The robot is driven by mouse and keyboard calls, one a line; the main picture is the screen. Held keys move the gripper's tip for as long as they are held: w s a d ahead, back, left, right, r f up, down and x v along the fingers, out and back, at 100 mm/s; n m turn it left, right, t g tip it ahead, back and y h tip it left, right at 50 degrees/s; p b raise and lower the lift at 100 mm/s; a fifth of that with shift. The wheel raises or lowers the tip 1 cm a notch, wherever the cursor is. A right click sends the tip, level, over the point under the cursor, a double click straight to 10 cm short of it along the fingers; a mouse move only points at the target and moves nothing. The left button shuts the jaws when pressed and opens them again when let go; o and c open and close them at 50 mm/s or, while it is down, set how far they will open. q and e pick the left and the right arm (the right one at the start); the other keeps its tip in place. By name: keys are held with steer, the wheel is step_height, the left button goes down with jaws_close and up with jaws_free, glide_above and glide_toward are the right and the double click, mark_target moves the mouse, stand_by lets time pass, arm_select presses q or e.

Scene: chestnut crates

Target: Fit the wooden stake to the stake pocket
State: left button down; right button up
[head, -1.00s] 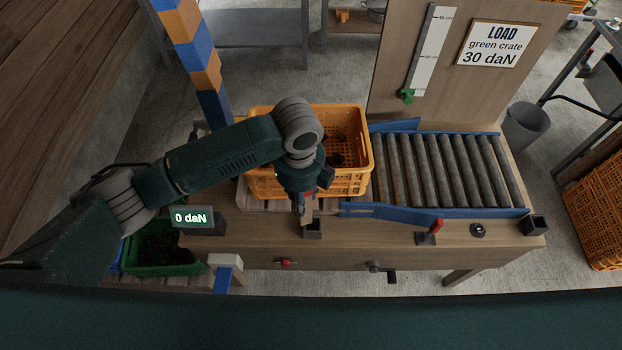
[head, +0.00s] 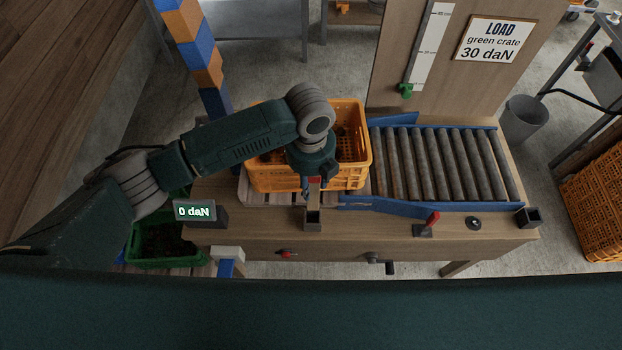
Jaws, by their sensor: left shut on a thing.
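The wooden stake (head: 314,196) is a short, light-brown piece hanging upright below my left gripper (head: 315,179). The gripper is shut on its upper part, and red shows at the fingers. A dark square stake pocket (head: 312,224) stands on the bench's front edge, right under the stake. The stake's lower end meets the pocket's mouth in the picture. I cannot tell whether it is inside or just above or behind the rim. My right gripper is not in view.
An orange crate (head: 272,181) stands behind the gripper, left of the roller conveyor (head: 445,165). A display (head: 194,212) reads 0 daN. A red-handled lever (head: 428,226) and another dark square socket (head: 528,217) stand at the front right. A green crate (head: 165,262) is lower left.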

mark_target(311, 194)
arm_select(q)
steer(key=shift+f+b, duration=0.45)
steer(key=shift+f, duration=0.5)
steer(key=shift+f+b, duration=1.1)
steer(key=shift+f, duration=0.8)
steer(key=shift+p, duration=0.35)
steer(key=shift+p, duration=0.5)
